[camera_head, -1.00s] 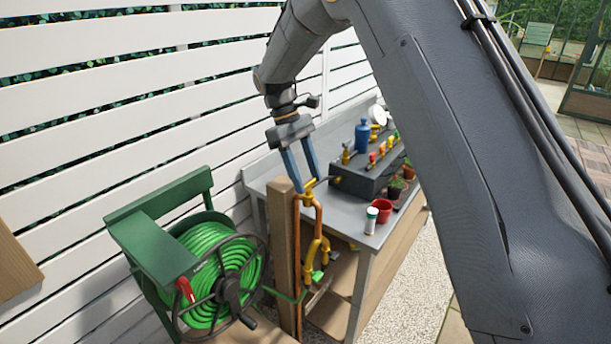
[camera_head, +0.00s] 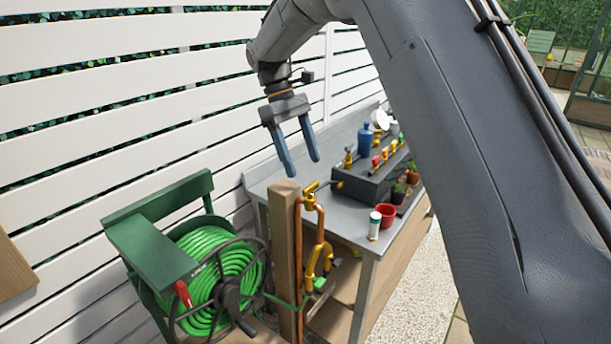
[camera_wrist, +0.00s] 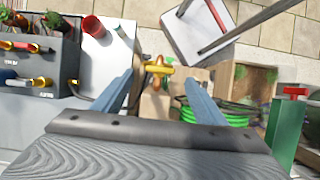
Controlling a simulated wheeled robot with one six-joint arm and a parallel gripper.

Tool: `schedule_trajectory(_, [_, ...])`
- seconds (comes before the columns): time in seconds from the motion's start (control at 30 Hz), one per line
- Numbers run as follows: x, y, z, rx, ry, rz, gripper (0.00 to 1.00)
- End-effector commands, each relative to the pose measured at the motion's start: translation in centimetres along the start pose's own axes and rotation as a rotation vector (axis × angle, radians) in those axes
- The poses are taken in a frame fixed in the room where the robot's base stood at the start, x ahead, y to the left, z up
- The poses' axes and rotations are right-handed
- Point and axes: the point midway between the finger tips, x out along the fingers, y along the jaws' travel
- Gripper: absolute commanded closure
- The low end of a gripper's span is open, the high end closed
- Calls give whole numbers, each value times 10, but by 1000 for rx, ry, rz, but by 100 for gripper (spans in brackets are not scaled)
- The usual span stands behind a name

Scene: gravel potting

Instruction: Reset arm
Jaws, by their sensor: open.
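My gripper (camera_head: 303,168) is open and empty, with its two blue fingers spread. It hangs in the air above and a little behind the wooden post with the brass tap (camera_head: 310,194). In the wrist view the gripper (camera_wrist: 160,92) also shows open, with the brass tap (camera_wrist: 158,70) seen between and beyond the fingers. Nothing is between the fingers, and they appear apart from the tap and the post.
A green hose reel (camera_head: 215,277) stands at the lower left. A grey bench (camera_head: 352,238) holds a dark valve box (camera_head: 362,187), a blue bottle (camera_head: 364,138), a red pot (camera_head: 386,214) and a white container (camera_head: 375,225). A white slatted fence (camera_head: 100,100) runs behind.

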Motion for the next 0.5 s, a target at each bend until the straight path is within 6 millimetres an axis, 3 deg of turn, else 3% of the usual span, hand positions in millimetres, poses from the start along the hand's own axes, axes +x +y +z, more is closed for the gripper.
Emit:
schedule_trajectory(0.2, [-19,0,0,1,1,0,34])
schedule_trajectory(0.5, [-21,0,1,1,0,-1,34])
